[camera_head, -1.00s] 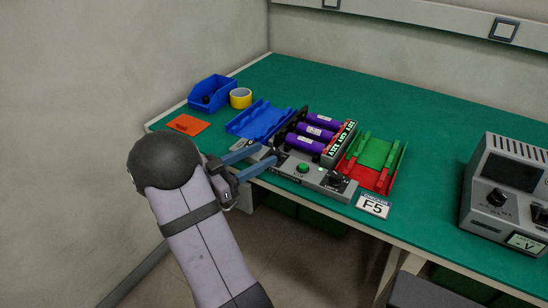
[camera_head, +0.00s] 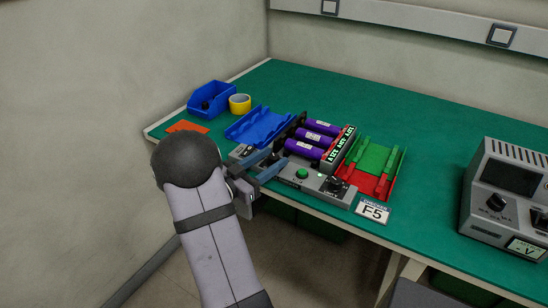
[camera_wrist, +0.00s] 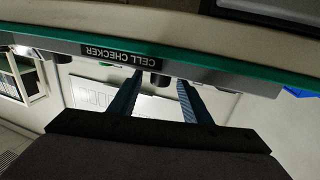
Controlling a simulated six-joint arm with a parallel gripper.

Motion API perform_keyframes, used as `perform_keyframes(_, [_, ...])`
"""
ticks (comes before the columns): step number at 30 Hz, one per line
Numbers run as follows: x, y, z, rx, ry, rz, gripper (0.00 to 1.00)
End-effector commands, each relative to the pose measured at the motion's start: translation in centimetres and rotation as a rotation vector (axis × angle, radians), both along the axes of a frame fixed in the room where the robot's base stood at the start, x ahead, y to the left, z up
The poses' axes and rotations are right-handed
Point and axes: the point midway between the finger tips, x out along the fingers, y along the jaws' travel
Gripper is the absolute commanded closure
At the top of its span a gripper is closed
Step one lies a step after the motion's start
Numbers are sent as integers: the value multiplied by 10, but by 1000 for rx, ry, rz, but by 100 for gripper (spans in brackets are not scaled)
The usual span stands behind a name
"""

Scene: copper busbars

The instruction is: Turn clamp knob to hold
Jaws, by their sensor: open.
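The grey cell checker (camera_head: 318,183) sits at the bench's front edge with purple cells (camera_head: 304,149) on it. A black knob (camera_head: 335,184) is at its right front, right of a green button (camera_head: 302,174). My gripper (camera_head: 276,160) is open at the checker's left front, its blue fingers reaching right over the front edge. In the wrist view, a dark knob-like part (camera_wrist: 157,80) shows between the fingertips, beside the upside-down "CELL CHECKER" label (camera_wrist: 108,53). I cannot tell whether the fingers touch it. The fingers hide this part in the head view.
A blue tray (camera_head: 258,124) lies left of the checker, and a red and green tray (camera_head: 374,163) right of it. A blue bin (camera_head: 212,97), yellow tape roll (camera_head: 240,104) and orange pad (camera_head: 187,127) are back left. A grey meter unit (camera_head: 505,190) stands right. The bench behind is clear.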

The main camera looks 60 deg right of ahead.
Motion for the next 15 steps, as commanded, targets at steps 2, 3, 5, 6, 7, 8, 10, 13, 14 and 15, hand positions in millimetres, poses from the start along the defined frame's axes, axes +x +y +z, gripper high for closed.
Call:
perform_keyframes(2, [-2, -8, 0, 0, 1, -2, 56])
perform_keyframes(3, [-3, -11, 0, -1, 1, -2, 56])
perform_keyframes(5, [-3, -14, 0, -1, 1, -1, 56])
perform_keyframes(6, [-3, -15, 0, -1, 1, 0, 56])
perform_keyframes(7, [-4, -16, 0, -1, 2, 0, 56])
perform_keyframes(8, [-4, -17, 0, -1, 2, 0, 56])
perform_keyframes(10, [-4, -17, 0, -1, 2, 1, 56])
perform_keyframes(13, [-4, -17, 0, 0, 2, 1, 56])
perform_keyframes(14, [-4, -17, 0, -1, 2, 1, 56])
perform_keyframes(15, [-4, -17, 0, -1, 2, 1, 56])
